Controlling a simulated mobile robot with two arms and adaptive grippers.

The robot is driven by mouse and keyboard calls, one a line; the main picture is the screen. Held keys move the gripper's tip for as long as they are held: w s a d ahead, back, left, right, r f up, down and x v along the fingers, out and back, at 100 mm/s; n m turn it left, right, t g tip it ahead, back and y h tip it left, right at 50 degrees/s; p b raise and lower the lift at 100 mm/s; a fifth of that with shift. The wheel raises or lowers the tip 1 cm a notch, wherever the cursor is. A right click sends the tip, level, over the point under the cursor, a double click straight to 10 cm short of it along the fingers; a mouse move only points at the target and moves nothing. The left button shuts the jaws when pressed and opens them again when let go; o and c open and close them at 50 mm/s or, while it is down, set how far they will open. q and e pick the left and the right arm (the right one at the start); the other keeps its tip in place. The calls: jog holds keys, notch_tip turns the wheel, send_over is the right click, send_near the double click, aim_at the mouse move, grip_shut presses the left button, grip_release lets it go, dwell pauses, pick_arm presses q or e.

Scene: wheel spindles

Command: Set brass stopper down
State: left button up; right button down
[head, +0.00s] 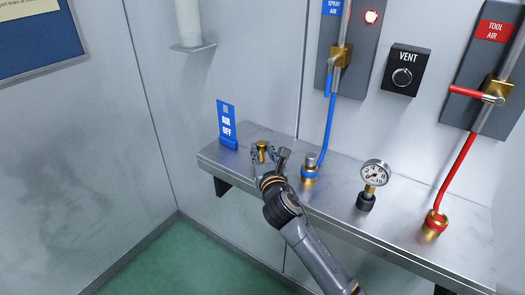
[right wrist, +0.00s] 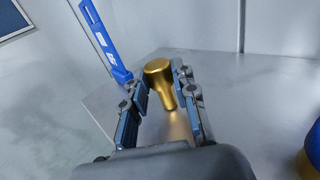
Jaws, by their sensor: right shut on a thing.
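The brass stopper (head: 262,146) is above the left part of the steel shelf (head: 330,180), close to the blue AIR OFF sign. My right gripper (head: 263,153) is shut on it. In the right wrist view the gold stopper (right wrist: 158,68) is between the two fingers, wide round head up and narrower stem below. A warm reflection shows on the metal under the stem; I cannot tell whether the stem touches the shelf. My left gripper is not in view.
The AIR OFF sign (head: 227,125) stands left of the stopper. A blue-ringed brass fitting with a grey cap (head: 310,166), a gauge (head: 375,174) and a red-hosed brass fitting (head: 435,222) stand to the right. A VENT box (head: 405,69) is on the wall.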

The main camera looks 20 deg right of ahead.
jog(key=shift+s+f+b, duration=0.15)
jog(key=shift+f+b, duration=0.15)
jog(key=shift+f, duration=0.45)
jog(key=c, duration=1.1)
grip_release()
jog(key=shift+f, duration=0.15)
jog(key=shift+o, duration=0.2)
jog(key=shift+a, duration=0.1)
jog(key=shift+r, duration=0.45)
jog(key=shift+s, duration=0.35)
jog(key=s+a+r, duration=0.1)
jog(key=s, duration=1)
